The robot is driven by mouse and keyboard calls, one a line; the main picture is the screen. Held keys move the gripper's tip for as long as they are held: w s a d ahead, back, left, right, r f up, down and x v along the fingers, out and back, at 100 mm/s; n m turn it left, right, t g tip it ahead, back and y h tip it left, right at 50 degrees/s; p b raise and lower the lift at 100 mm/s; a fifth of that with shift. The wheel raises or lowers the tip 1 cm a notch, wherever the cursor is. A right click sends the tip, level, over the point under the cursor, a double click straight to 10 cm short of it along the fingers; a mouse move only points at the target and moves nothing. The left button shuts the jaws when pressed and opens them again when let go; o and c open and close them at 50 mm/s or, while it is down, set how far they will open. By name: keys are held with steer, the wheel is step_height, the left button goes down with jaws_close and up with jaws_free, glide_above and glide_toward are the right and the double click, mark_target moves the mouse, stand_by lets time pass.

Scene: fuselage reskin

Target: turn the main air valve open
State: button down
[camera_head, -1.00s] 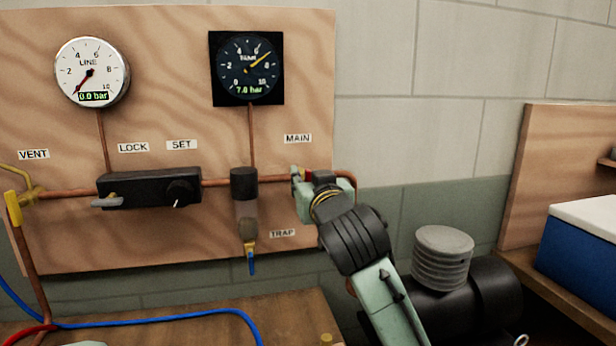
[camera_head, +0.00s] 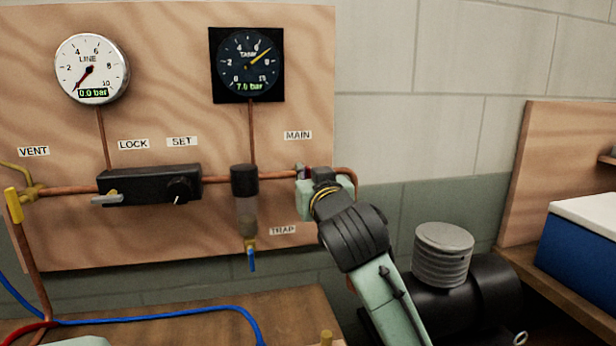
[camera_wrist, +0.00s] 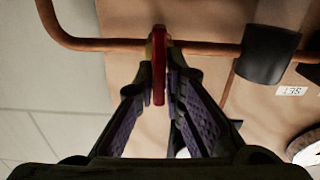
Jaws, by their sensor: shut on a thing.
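The main air valve shows in the wrist view as a red lever handle (camera_wrist: 159,68) on a brass body (camera_wrist: 150,50), set in a copper pipe (camera_wrist: 205,46). My gripper (camera_wrist: 160,85) is shut on the red handle, with one finger on each side of it. In the head view my gripper (camera_head: 304,180) is at the pipe below the MAIN label (camera_head: 298,135) and hides most of the valve. The tank gauge (camera_head: 247,65) reads 7.0 bar and the line gauge (camera_head: 91,69) reads 0.0 bar.
A black regulator block (camera_head: 150,186) and a trap bowl (camera_head: 246,212) sit on the pipe left of my gripper. A yellow vent lever (camera_head: 13,205) is at the far left. A black compressor (camera_head: 475,300) stands below right, and a blue cooler (camera_head: 585,250) is farther right.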

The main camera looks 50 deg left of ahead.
steer(key=shift+n, duration=0.5)
steer(key=shift+s+a+f+n+b, duration=0.15)
steer(key=shift+n+b, duration=0.45)
steer(key=shift+n, duration=2.15)
steer(key=shift+s+f+n+b, duration=0.2)
steer(key=shift+n+b, duration=0.35)
steer(key=shift+n, duration=2.15)
steer(key=shift+s+a+f+n+b, duration=0.15)
steer(key=shift+n+b, duration=0.45)
steer(key=shift+n, duration=2.15)
steer(key=c, duration=1.7)
jaws_free()
steer(key=shift+f, duration=0.1)
